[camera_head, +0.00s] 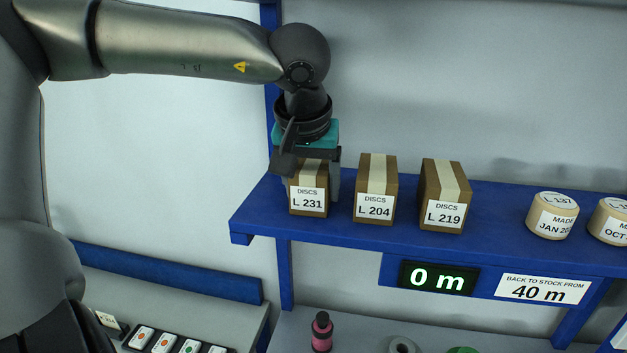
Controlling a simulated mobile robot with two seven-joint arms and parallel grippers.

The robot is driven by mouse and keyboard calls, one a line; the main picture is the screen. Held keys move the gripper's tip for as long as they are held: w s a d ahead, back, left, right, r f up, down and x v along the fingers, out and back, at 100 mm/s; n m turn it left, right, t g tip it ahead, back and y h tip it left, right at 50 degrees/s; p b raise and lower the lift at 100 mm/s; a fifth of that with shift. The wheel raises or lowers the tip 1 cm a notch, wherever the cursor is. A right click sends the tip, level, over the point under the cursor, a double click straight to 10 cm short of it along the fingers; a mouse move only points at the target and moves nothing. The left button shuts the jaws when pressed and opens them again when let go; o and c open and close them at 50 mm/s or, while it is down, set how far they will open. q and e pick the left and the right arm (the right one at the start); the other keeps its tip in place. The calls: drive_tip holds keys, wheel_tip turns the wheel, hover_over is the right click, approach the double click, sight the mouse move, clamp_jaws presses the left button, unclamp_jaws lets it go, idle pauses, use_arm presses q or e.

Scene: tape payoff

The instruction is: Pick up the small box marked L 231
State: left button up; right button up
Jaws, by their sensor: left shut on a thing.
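The small brown box marked L 231 (308,202) stands upright at the left end of the blue shelf (400,232). Its white label reads DISCS L 231 and faces me. My left gripper (308,178) comes down from above and is shut on this box, with a finger at each side. The gripper hides part of the box's top. I cannot tell whether the box's base touches the shelf. My right gripper is not in view.
Boxes L 204 (375,192) and L 219 (444,198) stand to the right on the shelf, L 204 close by. Two round rolls (552,216) sit farther right. A display (437,278) reading 0 m hangs below. A pink bottle (322,333) stands lower down.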

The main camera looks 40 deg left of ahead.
sight(307, 165)
use_arm(q)
drive_tip(key=shift+r, duration=0.2)
wheel_tip(307, 165, up, 3)
drive_tip(key=shift+w+f, duration=0.1)
drive_tip(key=shift+s+a+r+b, duration=0.2)
drive_tip(key=shift+s+a+b, duration=0.05)
drive_tip(key=shift+s+b, duration=0.15)
drive_tip(key=s+a+b, duration=0.1)
drive_tip(key=s+a, duration=0.1)
drive_tip(key=s, duration=0.1)
drive_tip(key=s+a+b, duration=0.2)
drive_tip(key=s+a, duration=0.1)
drive_tip(key=shift+s+a+f, duration=0.1)
drive_tip(key=shift+s+a, duration=0.1)
drive_tip(key=shift+s, duration=0.1)
drive_tip(key=s+a+b, duration=0.5)
drive_tip(key=s+b, duration=0.2)
drive_tip(key=shift+a+b, duration=0.2)
drive_tip(key=shift+b, duration=0.1)
